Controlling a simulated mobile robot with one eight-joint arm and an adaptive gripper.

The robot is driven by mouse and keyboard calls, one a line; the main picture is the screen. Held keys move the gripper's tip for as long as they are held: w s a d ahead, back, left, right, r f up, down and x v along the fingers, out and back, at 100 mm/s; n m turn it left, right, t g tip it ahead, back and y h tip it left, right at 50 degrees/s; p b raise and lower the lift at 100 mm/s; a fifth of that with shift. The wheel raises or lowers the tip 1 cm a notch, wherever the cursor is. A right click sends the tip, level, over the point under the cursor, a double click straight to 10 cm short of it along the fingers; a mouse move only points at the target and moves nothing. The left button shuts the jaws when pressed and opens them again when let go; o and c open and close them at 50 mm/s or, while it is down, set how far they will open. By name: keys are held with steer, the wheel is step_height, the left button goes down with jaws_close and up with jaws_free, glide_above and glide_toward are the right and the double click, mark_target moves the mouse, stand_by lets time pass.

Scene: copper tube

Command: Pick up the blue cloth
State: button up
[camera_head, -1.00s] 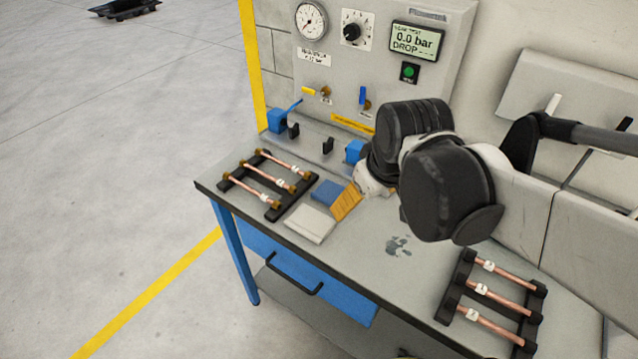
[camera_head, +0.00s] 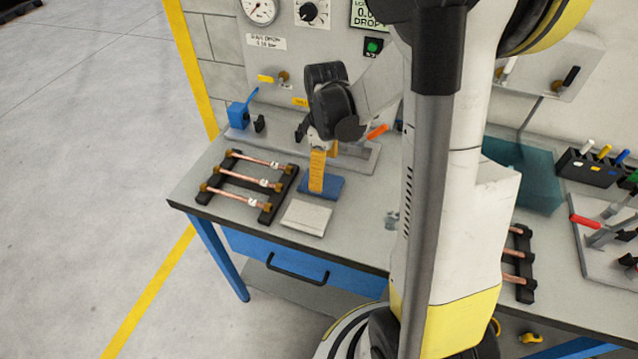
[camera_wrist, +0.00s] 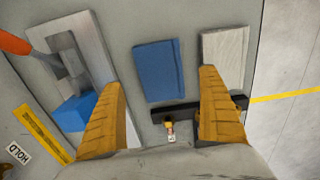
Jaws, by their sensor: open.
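The blue cloth (camera_head: 328,191) lies flat and folded on the workbench (camera_head: 356,229), behind a light grey cloth or pad. In the wrist view the blue cloth (camera_wrist: 158,69) lies between and beyond the two yellow fingers, apart from both. My gripper (camera_head: 317,184) points down over the cloth in the head view, and its fingers hide part of it. In the wrist view my gripper (camera_wrist: 162,95) is open with nothing between the fingers. How high the fingertips are above the cloth is hard to tell.
The light grey pad (camera_head: 306,217) lies just in front of the cloth. A black rack (camera_head: 268,209) with copper tubes stands to the left. A metal fixture with a blue block (camera_head: 237,115) runs behind.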

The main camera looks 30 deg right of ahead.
step_height(320, 180, down, 6)
steer(key=shift+w+r+b, duration=0.15)
steer(key=shift+r+b, duration=0.1)
steer(key=shift+b, duration=0.95)
steer(key=shift+r, duration=0.1)
steer(key=c, duration=1.2)
